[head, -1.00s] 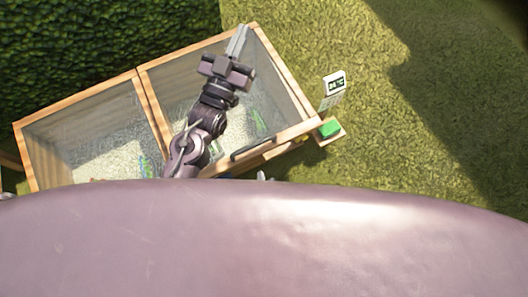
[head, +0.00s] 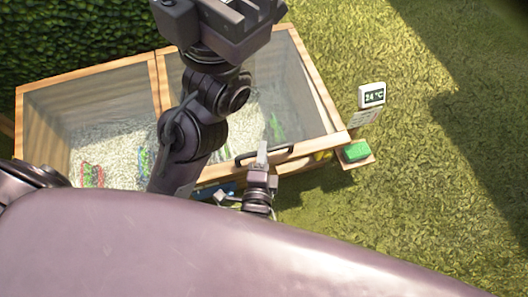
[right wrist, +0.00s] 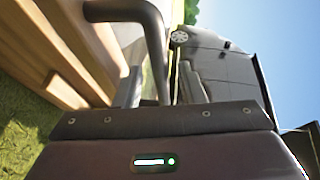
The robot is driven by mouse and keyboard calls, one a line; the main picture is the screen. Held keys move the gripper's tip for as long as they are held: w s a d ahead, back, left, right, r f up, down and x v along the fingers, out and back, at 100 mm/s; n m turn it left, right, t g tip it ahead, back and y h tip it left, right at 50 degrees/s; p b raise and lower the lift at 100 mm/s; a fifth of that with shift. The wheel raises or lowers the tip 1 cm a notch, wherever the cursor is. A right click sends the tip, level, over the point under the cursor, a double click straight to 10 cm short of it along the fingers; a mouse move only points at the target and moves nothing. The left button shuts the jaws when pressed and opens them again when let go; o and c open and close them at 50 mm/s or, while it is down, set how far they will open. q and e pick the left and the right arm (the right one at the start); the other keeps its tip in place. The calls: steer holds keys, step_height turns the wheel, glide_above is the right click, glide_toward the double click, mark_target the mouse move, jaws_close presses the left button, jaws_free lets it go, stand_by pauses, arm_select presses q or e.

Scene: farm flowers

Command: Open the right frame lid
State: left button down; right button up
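The right frame lid (head: 318,92) is a wood-edged glass panel lying down over the right half of the cold frame. Its dark bar handle (head: 247,155) is on the front rail; it shows close up in the right wrist view (right wrist: 154,45). My right gripper (head: 262,150) is at the handle's right part. In the right wrist view the handle runs between its fingers, with small gaps beside it, so the fingers look open around it. My left gripper (head: 230,8) is raised above the frame, high in the head view; its fingertips are cut off by the top edge.
The left frame half (head: 88,83) is next to the right one, with gravel inside. A green block (head: 355,151) and a display reading 24 °C (head: 372,95) stand at the right front corner. A hedge (head: 70,35) is behind. Grass to the right is clear.

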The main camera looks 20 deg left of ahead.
steer(key=shift+x, duration=0.9)
jaws_close()
